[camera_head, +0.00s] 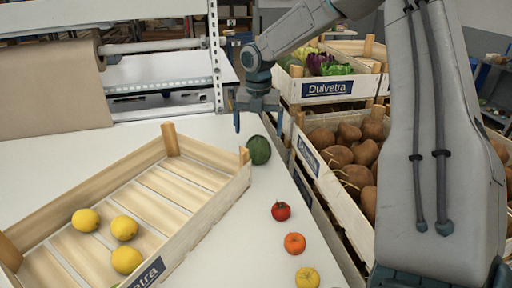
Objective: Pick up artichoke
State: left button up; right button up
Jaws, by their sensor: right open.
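A dark green rounded item (259,150), which may be the artichoke, rests on the white table just outside the right corner of the wooden crate. Its surface detail is too small to confirm what it is. My right gripper (258,119) points down just above it, with its fingers apart and nothing between them. I cannot tell whether the fingertips touch it. My left gripper is not in view.
The wooden crate (88,186) holds three lemons (124,228). A red tomato (281,211), an orange fruit (294,243) and a yellow one (307,277) lie on the table (228,262). Crates of brown roots (338,156) and green and purple vegetables (337,69) stand right.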

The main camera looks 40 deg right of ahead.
aim_at(258, 136)
jog(key=shift+s+a+f, duration=0.1)
jog(key=shift+f, duration=0.85)
jog(key=f, duration=0.1)
jog(key=f+p, duration=0.1)
jog(key=f, duration=0.2)
jog(key=shift+w+d+f+p, duration=0.25)
jog(key=shift+f+p, duration=0.15)
jog(key=shift+w+f, duration=0.1)
jog(key=shift+f, duration=0.35)
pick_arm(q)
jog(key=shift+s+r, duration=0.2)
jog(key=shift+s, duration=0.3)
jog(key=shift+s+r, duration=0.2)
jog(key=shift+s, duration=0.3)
pick_arm(e)
jog(key=shift+r, duration=0.15)
jog(key=c, duration=1.2)
